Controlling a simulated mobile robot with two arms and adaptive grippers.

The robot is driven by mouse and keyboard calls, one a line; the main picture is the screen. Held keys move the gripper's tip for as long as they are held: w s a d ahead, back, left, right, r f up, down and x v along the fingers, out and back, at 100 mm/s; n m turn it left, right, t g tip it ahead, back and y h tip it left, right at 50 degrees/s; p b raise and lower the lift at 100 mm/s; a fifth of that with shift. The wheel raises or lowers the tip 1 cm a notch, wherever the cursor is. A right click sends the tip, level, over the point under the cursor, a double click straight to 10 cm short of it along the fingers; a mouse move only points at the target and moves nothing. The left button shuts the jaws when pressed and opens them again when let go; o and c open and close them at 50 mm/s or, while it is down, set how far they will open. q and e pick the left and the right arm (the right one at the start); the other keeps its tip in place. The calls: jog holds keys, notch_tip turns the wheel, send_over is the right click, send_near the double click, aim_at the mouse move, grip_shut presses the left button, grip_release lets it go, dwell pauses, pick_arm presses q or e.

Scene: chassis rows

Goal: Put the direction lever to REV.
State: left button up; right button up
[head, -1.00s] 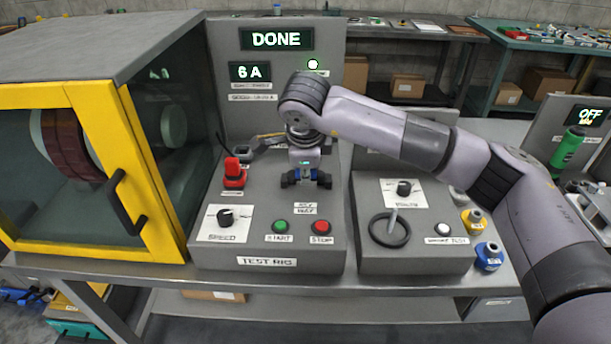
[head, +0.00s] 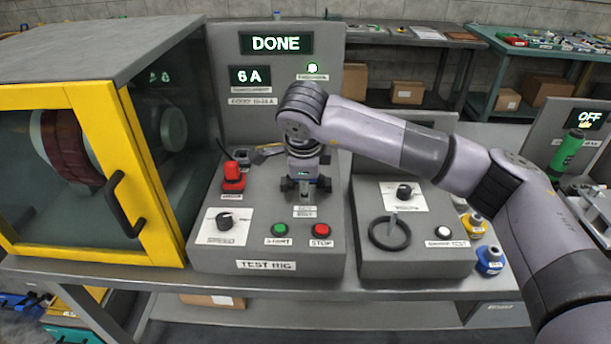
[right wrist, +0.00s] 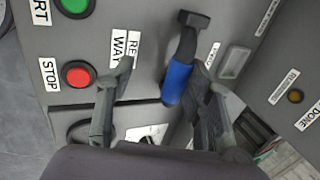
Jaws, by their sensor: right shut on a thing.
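The direction lever (right wrist: 178,78) has a dark arm and a blue grip; it shows in the right wrist view, rising from the grey test rig panel. My right gripper (head: 305,186) is down over the test rig (head: 205,258) and hides the lever in the head view. In the right wrist view my right gripper (right wrist: 165,82) has a finger on each side of the blue grip and is shut on it, the right finger closest. A partly covered label starting "RE" (right wrist: 133,45) is beside the left finger. I cannot tell the lever's exact setting. My left gripper is not in view.
A red stop button (head: 321,230), a green start button (head: 279,230), a speed knob (head: 225,219) and a red switch (head: 232,176) surround the gripper. The display (head: 276,43) reads DONE. A yellow-framed guard (head: 135,165) stands left, a second control box (head: 415,266) right.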

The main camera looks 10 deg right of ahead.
jog(key=shift+s+f, duration=0.15)
jog(key=shift+f, duration=0.05)
jog(key=shift+a+r, duration=0.1)
jog(key=shift+r, duration=0.1)
jog(key=v, duration=1.2)
jog(key=shift+f, duration=0.15)
